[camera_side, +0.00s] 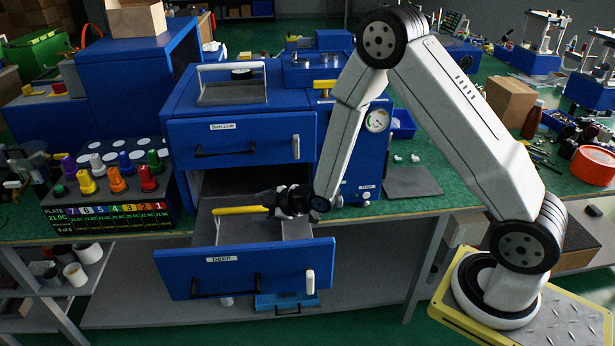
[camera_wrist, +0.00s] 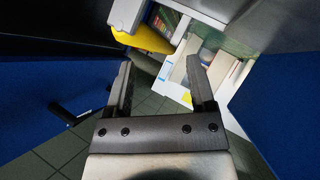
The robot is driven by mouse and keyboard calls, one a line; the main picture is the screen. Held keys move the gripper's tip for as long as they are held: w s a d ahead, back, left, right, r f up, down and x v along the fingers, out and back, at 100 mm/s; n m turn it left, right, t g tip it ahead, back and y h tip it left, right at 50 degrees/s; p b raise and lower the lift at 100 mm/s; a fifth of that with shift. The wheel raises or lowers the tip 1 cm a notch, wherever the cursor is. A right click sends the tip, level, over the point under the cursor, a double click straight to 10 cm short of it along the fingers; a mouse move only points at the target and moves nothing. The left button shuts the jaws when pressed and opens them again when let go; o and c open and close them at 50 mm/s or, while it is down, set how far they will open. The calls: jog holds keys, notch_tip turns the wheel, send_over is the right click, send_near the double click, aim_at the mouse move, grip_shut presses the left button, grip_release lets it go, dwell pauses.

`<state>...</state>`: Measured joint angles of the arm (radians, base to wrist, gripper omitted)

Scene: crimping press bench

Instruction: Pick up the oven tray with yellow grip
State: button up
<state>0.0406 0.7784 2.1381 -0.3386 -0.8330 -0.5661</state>
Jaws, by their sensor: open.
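A yellow grip (camera_side: 240,210) lies across the open drawer labelled DEEP (camera_side: 235,268) in the side view. The tray it belongs to cannot be clearly told from the grey drawer interior. My gripper (camera_side: 262,199) is dark and sits over the drawer, close to the right end of the yellow grip. In the wrist view my gripper (camera_wrist: 160,78) has its two fingers apart with nothing held between them. The yellow grip (camera_wrist: 143,39) shows there beyond the left fingertip, up and to the left, partly cut by dark shadow. Whether finger and grip touch cannot be told.
Above the open drawer is the drawer labelled SHALLOW (camera_side: 240,138). A rack of coloured plugs (camera_side: 110,190) stands left of the drawers. A pressure gauge (camera_side: 377,120) is on the blue unit to the right. A grey mat (camera_side: 412,181) lies on the green bench.

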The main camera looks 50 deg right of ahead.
aim_at(251, 209)
jog(key=shift+w+f, duration=0.1)
jog(key=shift+x, duration=2.6)
grip_shut()
